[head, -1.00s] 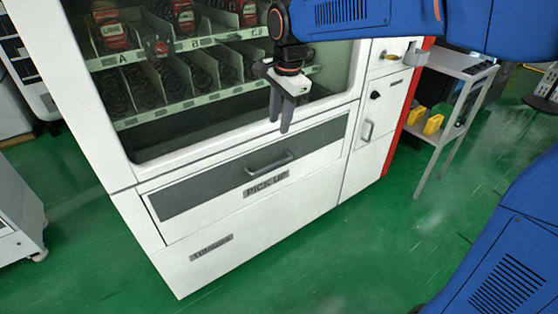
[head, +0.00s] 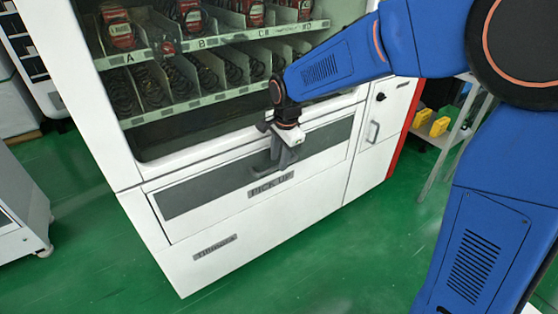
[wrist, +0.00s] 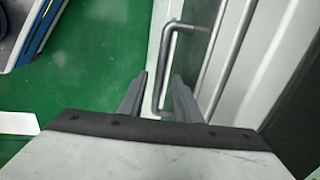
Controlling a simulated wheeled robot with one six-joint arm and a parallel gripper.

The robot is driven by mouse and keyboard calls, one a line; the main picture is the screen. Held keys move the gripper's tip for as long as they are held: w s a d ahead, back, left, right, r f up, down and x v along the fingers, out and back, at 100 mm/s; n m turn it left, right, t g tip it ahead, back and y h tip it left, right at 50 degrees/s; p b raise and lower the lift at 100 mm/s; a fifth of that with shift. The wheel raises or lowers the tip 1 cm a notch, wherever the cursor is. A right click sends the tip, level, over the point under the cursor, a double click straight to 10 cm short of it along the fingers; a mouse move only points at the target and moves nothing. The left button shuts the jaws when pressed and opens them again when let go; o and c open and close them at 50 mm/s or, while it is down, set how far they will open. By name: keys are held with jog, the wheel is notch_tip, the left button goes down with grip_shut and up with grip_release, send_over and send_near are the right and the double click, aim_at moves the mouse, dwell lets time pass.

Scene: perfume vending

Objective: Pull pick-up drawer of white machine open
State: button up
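The white vending machine (head: 140,212) has a shut pick-up drawer (head: 200,192) low on its front, with a dark grey panel and a "PICK UP" label (head: 271,185). My gripper (head: 273,168) is in front of the middle of the panel and hides most of the drawer's handle in the head view. In the wrist view, the grey U-shaped handle (wrist: 167,60) has its bar passing between the two fingertips of my gripper (wrist: 158,76). The fingers are open with gaps to the bar. I cannot tell whether they touch it.
Glass and product shelves (head: 190,90) are above the drawer. A side door with its own handle (head: 373,131) is to the right. A metal table (head: 450,125) with yellow items stands further right. The green floor (head: 330,260) in front is clear.

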jog(key=shift+w+f, duration=0.1)
jog(key=shift+f, duration=0.5)
grip_shut()
